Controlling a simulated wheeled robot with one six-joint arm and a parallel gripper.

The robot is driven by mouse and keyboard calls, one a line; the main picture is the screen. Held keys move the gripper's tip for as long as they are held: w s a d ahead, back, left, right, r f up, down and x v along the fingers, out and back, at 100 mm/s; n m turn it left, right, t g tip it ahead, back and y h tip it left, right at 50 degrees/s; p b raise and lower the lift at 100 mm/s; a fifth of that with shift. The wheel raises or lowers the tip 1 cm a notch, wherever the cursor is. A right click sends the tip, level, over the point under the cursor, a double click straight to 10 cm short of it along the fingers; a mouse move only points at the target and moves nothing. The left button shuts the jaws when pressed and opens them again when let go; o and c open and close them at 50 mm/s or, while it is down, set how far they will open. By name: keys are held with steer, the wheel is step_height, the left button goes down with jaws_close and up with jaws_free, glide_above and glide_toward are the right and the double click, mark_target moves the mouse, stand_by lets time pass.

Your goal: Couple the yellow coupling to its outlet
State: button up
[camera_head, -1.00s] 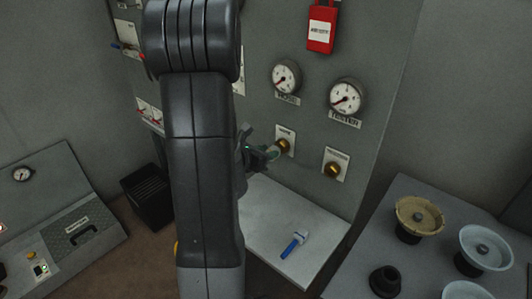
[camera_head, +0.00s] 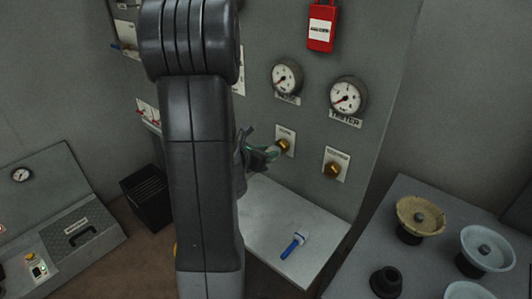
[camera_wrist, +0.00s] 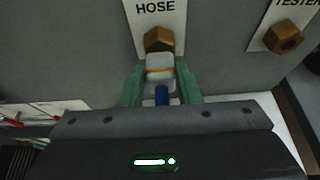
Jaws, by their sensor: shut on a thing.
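In the wrist view, my gripper (camera_wrist: 160,82) has its green fingers shut on a pale coupling (camera_wrist: 160,63) with a yellow band and a blue tail. The coupling points at the brass outlet (camera_wrist: 158,40) under the HOSE label, its front end right at the outlet's lower edge. I cannot tell whether it is seated. In the head view, my gripper (camera_head: 262,154) is at the left brass outlet (camera_head: 283,146), with my arm hiding part of it; the held coupling is hard to make out there.
A second brass outlet (camera_head: 333,170), labelled TESTER in the wrist view (camera_wrist: 284,39), is to the right. Another coupling with a blue tail (camera_head: 294,244) lies on the pale shelf (camera_head: 265,215). Two gauges (camera_head: 286,77) and a red tag (camera_head: 321,27) are above. A bench with handwheels (camera_head: 420,216) stands right.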

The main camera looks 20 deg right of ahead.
steer(key=shift+w+d+b, duration=0.3)
steer(key=shift+d, duration=0.2)
steer(key=o, duration=1.2)
steer(key=shift+c, duration=0.2)
steer(key=v, duration=1.3)
steer(key=shift+s+a, duration=0.2)
steer(key=shift+a, duration=0.15)
steer(key=shift+r, duration=0.1)
steer(key=shift+x, duration=6.05)
steer(key=shift+r, duration=0.1)
